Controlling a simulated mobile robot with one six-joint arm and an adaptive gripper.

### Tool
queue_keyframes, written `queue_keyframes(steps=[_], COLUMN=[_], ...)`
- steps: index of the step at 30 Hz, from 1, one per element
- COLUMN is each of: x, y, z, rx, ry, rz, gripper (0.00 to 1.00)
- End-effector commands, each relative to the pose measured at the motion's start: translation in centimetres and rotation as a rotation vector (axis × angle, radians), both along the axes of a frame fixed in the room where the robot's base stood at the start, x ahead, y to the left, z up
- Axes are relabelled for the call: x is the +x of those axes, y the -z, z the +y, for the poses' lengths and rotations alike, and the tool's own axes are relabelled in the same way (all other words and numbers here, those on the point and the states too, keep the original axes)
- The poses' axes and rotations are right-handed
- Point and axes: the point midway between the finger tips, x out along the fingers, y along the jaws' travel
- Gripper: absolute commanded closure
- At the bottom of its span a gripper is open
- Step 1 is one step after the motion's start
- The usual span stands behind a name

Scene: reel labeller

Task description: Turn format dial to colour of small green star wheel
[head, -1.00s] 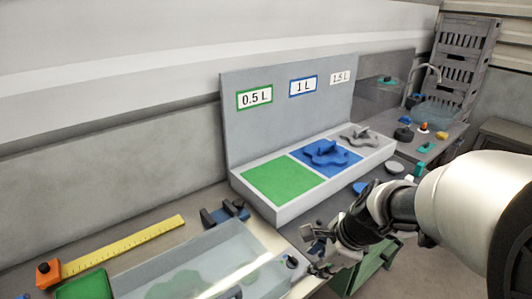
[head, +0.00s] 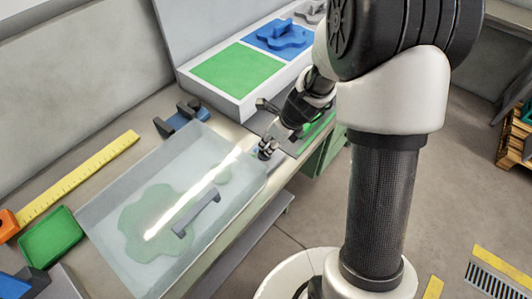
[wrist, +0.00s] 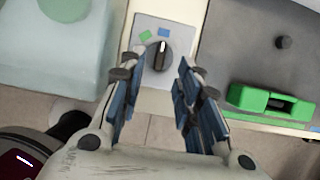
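The format dial (wrist: 157,56) is a dark knob on a light plate in the wrist view. Its white pointer line points up, nearer the blue mark (wrist: 163,32) than the green mark (wrist: 145,36). My gripper (wrist: 157,77) is open, with its fingers apart on either side of the dial, and nothing is held. In the head view my gripper (head: 268,148) is beside the clear cover's corner and hides the dial.
A grey handle (head: 197,213) is on the cover. A green pad (head: 237,70) is bare; a blue star wheel (head: 284,33) sits on the blue pad beside it. A green bracket (wrist: 270,102) is right of the dial. A yellow ruler (head: 80,175) and a green tray (head: 50,238) lie at left.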

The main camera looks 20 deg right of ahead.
Motion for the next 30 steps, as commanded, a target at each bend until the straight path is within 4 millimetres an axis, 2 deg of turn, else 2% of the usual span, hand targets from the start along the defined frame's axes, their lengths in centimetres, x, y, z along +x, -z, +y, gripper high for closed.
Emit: queue_keyframes(steps=[1,3,9,21,30], x=[0.3,0.7,1.5,1.7,1.7], y=[1.5,2.6,4.6,5.0,5.0], z=[0.3,0.6,1.1,1.3,1.3], rx=[0.0,0.0,0.0,-0.001,-0.001], ry=[-0.002,-0.001,-0.001,-0.001,-0.002], rz=[0.001,0.001,0.0,-0.002,0.0], gripper=[0.69,0.69,0.69,0.69,0.89])
